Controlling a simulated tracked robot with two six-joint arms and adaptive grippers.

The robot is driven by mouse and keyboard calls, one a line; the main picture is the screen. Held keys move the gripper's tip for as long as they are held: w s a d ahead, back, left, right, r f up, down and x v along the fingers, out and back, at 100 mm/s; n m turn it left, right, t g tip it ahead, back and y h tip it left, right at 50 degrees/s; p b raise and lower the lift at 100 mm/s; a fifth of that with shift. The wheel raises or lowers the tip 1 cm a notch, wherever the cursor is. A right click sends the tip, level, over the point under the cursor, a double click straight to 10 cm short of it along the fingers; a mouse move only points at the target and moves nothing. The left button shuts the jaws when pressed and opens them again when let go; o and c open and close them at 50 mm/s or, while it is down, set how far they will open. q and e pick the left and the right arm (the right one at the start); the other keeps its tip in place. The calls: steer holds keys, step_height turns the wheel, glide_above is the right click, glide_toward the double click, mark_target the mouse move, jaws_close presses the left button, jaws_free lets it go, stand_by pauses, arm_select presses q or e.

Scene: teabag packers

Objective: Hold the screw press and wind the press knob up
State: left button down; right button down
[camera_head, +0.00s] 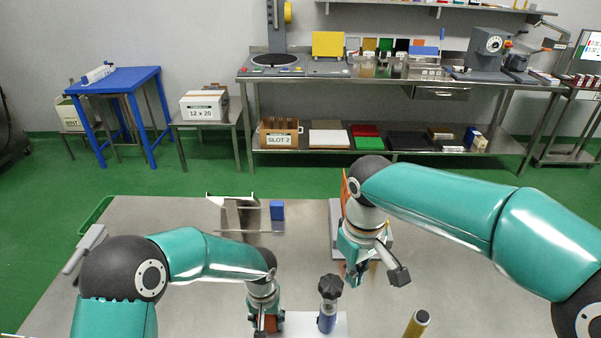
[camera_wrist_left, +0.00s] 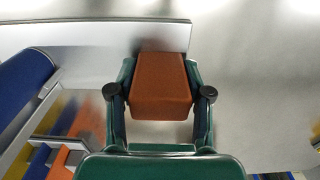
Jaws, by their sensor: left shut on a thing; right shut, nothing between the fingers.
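The screw press stands at the bottom centre of the head view, on a pale plate (camera_head: 339,328). Its upright blue body (camera_head: 327,322) carries a black lobed press knob (camera_head: 330,286) on top. My left gripper (camera_head: 268,322) is beside it on the left, shut on a brown-orange block. In the left wrist view the block (camera_wrist_left: 162,85) sits between the fingers, against the pale plate, with a blue cylinder (camera_wrist_left: 24,85) to the left. My right gripper (camera_head: 356,272) is shut and empty, above and to the right of the knob, apart from it. Its fingertips are partly hidden.
A metal stand (camera_head: 238,214) and a small blue block (camera_head: 277,210) are at the table's back. A grey-based fixture (camera_head: 337,222) is behind my right arm. An upright brass-coloured cylinder (camera_head: 416,324) stands right of the press. The table's right part is mostly clear.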

arm_select(q)
steer(key=shift+s+f, duration=0.15)
arm_select(e)
steer(key=shift+r, duration=0.4)
arm_select(q)
steer(key=shift+c, duration=2)
jaws_free()
steer(key=shift+r, duration=0.25)
